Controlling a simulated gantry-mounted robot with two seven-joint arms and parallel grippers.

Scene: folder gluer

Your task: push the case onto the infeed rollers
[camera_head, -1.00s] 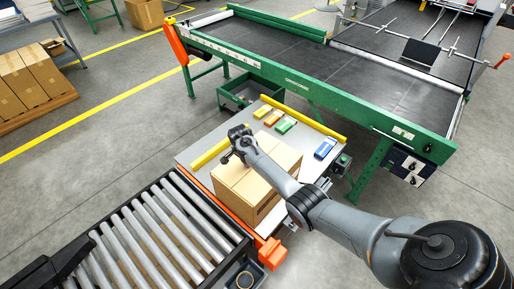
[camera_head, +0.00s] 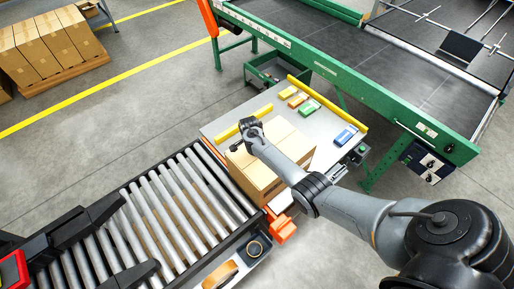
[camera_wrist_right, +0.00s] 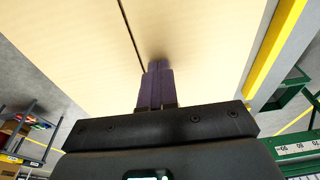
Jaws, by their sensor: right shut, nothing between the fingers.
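The case (camera_head: 262,177) is a closed brown carton standing on the grey table (camera_head: 222,124), close to the end of the infeed rollers (camera_head: 170,215). My right arm reaches across the top of the case. In the right wrist view the shut fingers (camera_wrist_right: 158,68) point at a carton face (camera_wrist_right: 200,40) with a dark seam. They look to be touching it or very near. My left gripper is out of view.
An orange bracket (camera_head: 283,230) is at the roller frame's near corner. Yellow guide bars (camera_head: 325,102) edge the table. Small coloured packs (camera_head: 310,107) lie behind the case. A green-framed conveyor (camera_head: 345,85) stands beyond. Black guides (camera_head: 80,215) overhang the rollers at left.

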